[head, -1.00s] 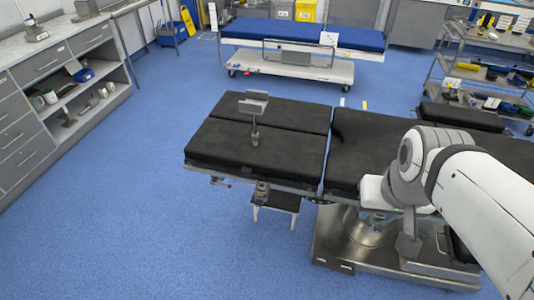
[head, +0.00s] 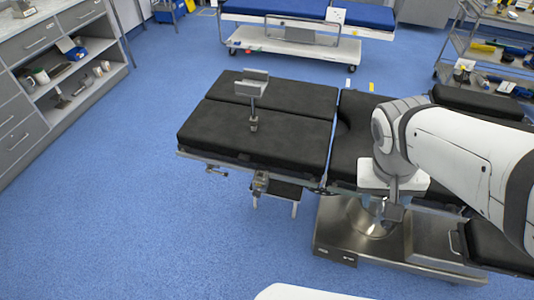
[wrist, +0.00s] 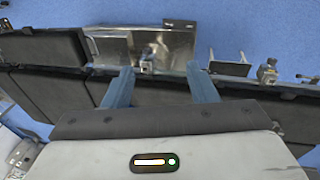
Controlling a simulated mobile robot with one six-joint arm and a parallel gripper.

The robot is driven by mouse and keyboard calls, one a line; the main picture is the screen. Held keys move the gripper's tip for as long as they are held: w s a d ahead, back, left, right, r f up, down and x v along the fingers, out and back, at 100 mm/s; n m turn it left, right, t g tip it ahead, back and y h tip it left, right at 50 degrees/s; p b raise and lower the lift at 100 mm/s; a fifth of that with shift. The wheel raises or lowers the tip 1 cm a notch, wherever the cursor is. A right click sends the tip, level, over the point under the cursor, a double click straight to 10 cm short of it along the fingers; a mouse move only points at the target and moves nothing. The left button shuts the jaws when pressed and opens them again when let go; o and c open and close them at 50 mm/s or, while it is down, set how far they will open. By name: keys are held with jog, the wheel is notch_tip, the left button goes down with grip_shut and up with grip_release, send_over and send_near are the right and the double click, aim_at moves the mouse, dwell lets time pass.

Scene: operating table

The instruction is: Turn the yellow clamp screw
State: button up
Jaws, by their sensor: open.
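A small metal clamp (head: 260,183) sits on the near side rail of the black operating table (head: 250,135). It also shows in the wrist view (wrist: 267,72), right of centre. I cannot make out a yellow screw on it; it is too small. My gripper (wrist: 158,78) is open and empty in the wrist view, with two blue-grey fingers apart. It looks down over the table edge, to the left of the clamp in that view. In the head view my arm hangs over the table to the right of the clamp, and the fingers cannot be made out.
A small stool (head: 284,192) stands under the table edge beside the clamp. The metal table base (head: 365,225) is to its right. A grey holder (head: 252,85) rises from the table top. A trolley (head: 490,55) stands at back right. Blue floor in front is clear.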

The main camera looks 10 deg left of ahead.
jog(key=w+a+f+h+b, duration=0.1)
jog(key=w+f+h+b, duration=0.25)
jog(key=f, duration=0.35)
jog(key=w+f+h+b, duration=0.2)
jog(key=f+h+b, duration=0.1)
jog(key=f+b, duration=0.3)
jog(key=n+t+y+b, duration=0.7)
jog(key=n+t+b, duration=0.1)
jog(key=t+b, duration=0.85)
send_near(256, 196)
jog(key=w, duration=0.6)
jog(key=w+d, duration=0.1)
jog(key=w, duration=0.2)
jog(key=shift+c, duration=0.5)
